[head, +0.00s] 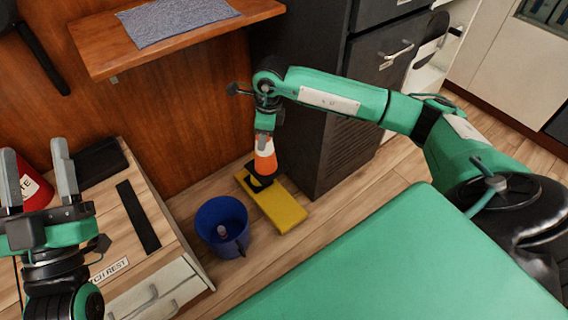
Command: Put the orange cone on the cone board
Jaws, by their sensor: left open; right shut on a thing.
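The orange cone (265,162) has a white band and a dark base. My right gripper (265,140) is shut on its top. The cone is upright over the far end of a yellow board (281,208) on the floor, likely the cone board. I cannot tell whether the cone's base touches the board. My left gripper (36,180) is open and empty at the far left, over the wooden cabinet.
A blue bin (222,222) stands on the floor left of the board. A dark cabinet (330,120) rises close behind the board on the right. A red object (32,185) sits behind my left gripper. A wooden shelf (180,35) juts out above.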

